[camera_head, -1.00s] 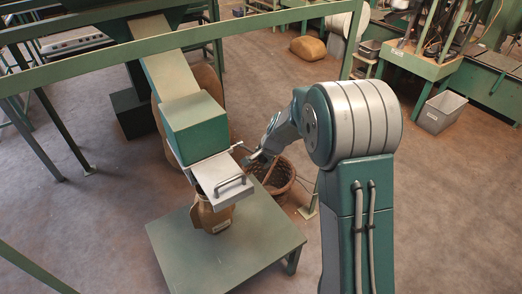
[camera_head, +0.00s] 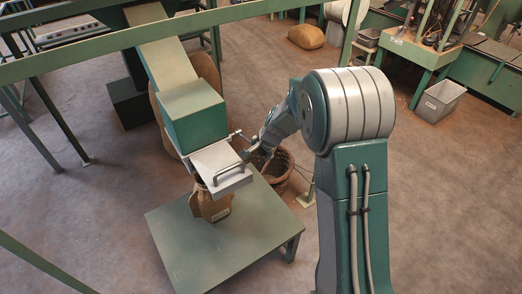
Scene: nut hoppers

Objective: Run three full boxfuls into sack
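A green measuring box (camera_head: 195,115) hangs at the lower end of a sloping chute (camera_head: 160,50). A flat grey metal slide with a bar handle (camera_head: 232,174) juts out from under the box. A brown sack (camera_head: 211,203) stands upright below the slide on a green table, its top partly hidden by the slide. My gripper (camera_head: 246,152) is just right of the slide, close to a thin lever (camera_head: 235,134) at the box's side. It is small and partly hidden by my arm, so its finger opening and any contact cannot be told.
The green table (camera_head: 225,245) has bare room in front of the sack. A wicker basket (camera_head: 275,172) stands on the floor behind my gripper. A green rail crosses the top. A grey bin (camera_head: 440,102) and a full sack (camera_head: 306,36) lie farther off.

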